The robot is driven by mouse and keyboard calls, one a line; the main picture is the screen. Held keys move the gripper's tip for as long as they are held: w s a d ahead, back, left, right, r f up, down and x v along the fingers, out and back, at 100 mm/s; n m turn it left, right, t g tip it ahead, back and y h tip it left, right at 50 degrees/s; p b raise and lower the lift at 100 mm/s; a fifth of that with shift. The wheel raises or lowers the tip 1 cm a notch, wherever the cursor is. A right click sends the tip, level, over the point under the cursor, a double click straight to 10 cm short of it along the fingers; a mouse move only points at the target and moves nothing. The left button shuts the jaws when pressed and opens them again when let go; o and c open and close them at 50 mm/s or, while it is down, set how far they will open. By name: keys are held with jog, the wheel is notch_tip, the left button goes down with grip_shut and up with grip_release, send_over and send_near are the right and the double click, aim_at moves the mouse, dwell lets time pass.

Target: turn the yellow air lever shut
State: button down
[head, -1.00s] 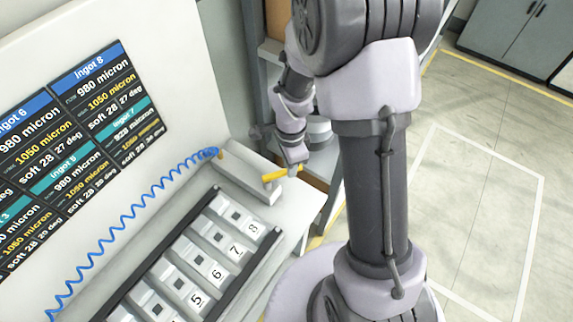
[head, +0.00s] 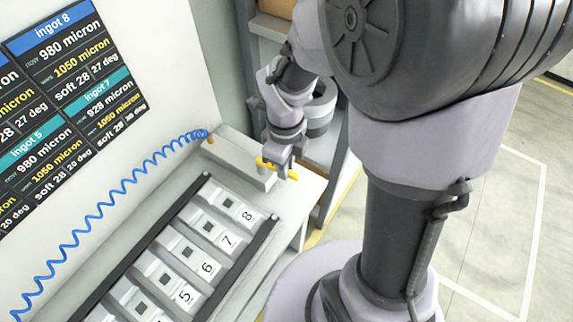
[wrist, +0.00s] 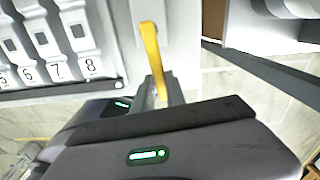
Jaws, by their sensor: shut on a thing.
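The yellow air lever (head: 263,162) sits on the end of a pale block at the back of the bench. It now points right and slightly down, nearly in line with the block's length. My gripper (head: 281,168) reaches down from above and is shut on the lever's outer part. In the wrist view the lever (wrist: 152,47) runs from the block down to my gripper (wrist: 164,93), whose fingers are partly hidden by its own housing.
A blue coiled hose (head: 110,197) runs from the pale block (head: 232,160) along the wall. A rack of numbered slots (head: 207,262) stands left of the lever. A shelf (head: 321,150) with a grey round item (head: 320,108) is close behind my wrist. Floor is open at the right.

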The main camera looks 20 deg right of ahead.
jog(key=shift+s+a+m+b, duration=0.25)
jog(key=shift+a+m+b, duration=0.15)
jog(key=shift+m, duration=0.3)
jog(key=c, duration=1.4)
grip_release()
jog(key=shift+o, duration=0.2)
notch_tip(320, 180, up, 17)
jog(key=p, duration=0.6)
jog(key=shift+r+p, duration=0.2)
jog(key=shift+p, duration=0.2)
